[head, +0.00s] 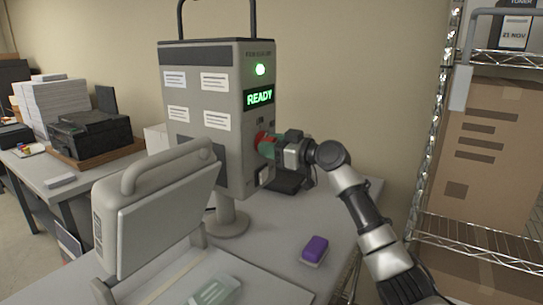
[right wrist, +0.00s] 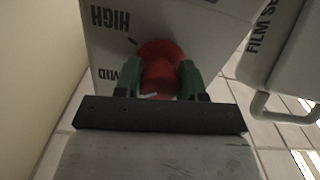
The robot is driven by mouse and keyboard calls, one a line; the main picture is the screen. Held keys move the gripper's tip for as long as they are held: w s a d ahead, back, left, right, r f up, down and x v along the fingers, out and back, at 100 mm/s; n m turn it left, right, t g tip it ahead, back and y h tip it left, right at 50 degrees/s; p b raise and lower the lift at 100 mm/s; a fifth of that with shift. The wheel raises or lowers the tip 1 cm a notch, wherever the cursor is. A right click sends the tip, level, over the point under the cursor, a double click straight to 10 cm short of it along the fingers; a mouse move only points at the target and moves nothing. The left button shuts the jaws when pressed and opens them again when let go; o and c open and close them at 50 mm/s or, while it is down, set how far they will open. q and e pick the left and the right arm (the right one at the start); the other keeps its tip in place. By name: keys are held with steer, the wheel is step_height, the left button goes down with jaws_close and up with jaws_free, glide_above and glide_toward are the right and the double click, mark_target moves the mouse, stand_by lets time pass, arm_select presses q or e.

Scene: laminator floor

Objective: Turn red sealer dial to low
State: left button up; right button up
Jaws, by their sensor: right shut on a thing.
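The sealer (head: 203,110) is a grey box on a post, with a lit green lamp and a green READY display (head: 259,97). The red dial (head: 262,138) is on its right-hand face, partly hidden behind my right gripper (head: 272,146). In the right wrist view, the green fingers of my right gripper (right wrist: 160,82) are shut on the red dial (right wrist: 158,55), one on each side. The labels HIGH (right wrist: 111,18) and MID (right wrist: 103,74) appear upside down beside the dial. No LOW label shows in this view, and the dial's pointer is hard to make out. My left gripper is not in view.
A grey laminator with a raised lid (head: 160,215) stands in front on the table. A purple and white block (head: 315,250) lies on the table near my right arm. A wire shelf with a cardboard box (head: 490,150) stands at the right. A printer (head: 90,135) is at the left.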

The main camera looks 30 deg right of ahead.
steer(key=n+b, duration=0.5)
steer(key=b, duration=0.2)
steer(key=shift+d+f, duration=0.1)
steer(key=shift+f, duration=0.05)
steer(key=n+b, duration=0.1)
steer(key=n, duration=0.1)
steer(key=shift+n, duration=0.4)
steer(key=shift+r+n+b, duration=0.2)
steer(key=shift+n+b, duration=0.5)
steer(key=shift+n, duration=0.5)
steer(key=o, duration=0.9)
